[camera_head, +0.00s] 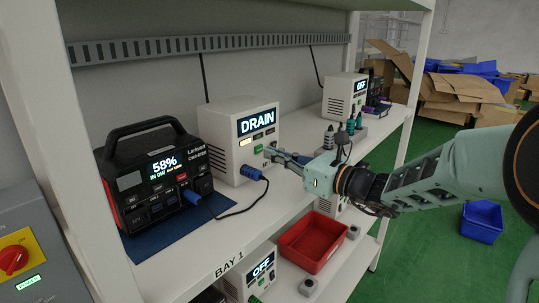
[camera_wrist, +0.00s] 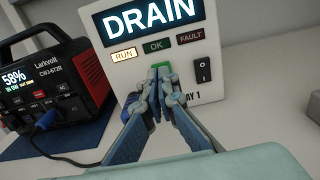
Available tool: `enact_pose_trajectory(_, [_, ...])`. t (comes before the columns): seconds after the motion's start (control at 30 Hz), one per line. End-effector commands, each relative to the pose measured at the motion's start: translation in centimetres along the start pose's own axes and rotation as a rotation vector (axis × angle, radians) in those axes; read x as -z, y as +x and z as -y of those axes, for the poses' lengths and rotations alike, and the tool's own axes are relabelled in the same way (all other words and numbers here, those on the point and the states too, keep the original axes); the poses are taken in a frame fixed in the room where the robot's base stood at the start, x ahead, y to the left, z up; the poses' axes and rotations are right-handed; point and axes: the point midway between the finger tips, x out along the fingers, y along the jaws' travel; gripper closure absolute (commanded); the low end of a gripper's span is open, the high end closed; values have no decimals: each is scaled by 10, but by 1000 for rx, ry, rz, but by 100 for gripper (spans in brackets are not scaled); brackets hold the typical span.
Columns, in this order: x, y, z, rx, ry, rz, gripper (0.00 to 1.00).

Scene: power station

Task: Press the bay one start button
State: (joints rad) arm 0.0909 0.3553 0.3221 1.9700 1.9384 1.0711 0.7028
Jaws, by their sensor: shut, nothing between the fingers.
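The white bay one box (camera_head: 225,130) stands on the upper shelf with its display reading "DRAIN". In the wrist view its front (camera_wrist: 130,60) shows a lit "RUN" lamp, dim "OK" and "FAULT" lamps and a black rocker switch (camera_wrist: 203,70). The green start button (camera_wrist: 163,65) is below the lamps, partly hidden behind my fingertips; it also shows in the head view (camera_head: 258,149). My gripper (camera_wrist: 159,78) is shut and empty, its tips right at the button. I cannot tell whether they touch it. The gripper shows in the head view (camera_head: 270,151) too.
A black and red power station (camera_head: 155,175) reading "58%" stands left on a blue mat, with a blue-plugged cable to the box. A red bin (camera_head: 312,242) is on the lower shelf.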

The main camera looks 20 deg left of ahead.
Motion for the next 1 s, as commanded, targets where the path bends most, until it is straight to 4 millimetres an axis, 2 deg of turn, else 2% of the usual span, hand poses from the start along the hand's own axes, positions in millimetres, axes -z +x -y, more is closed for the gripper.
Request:
enact_pose_trajectory(0.07, [0,-4,5,2,0,0,100])
enact_pose_trajectory(0.3, [2,-62,6,6,-2,-1,100])
enact_pose_trajectory(0.5, [1,-93,6,4,-1,-1,100])
enact_pose_trajectory(0.7, [1,-104,5,3,1,-1,100])
enact_pose_trajectory(1.0, [1,-105,5,2,1,-1,100])
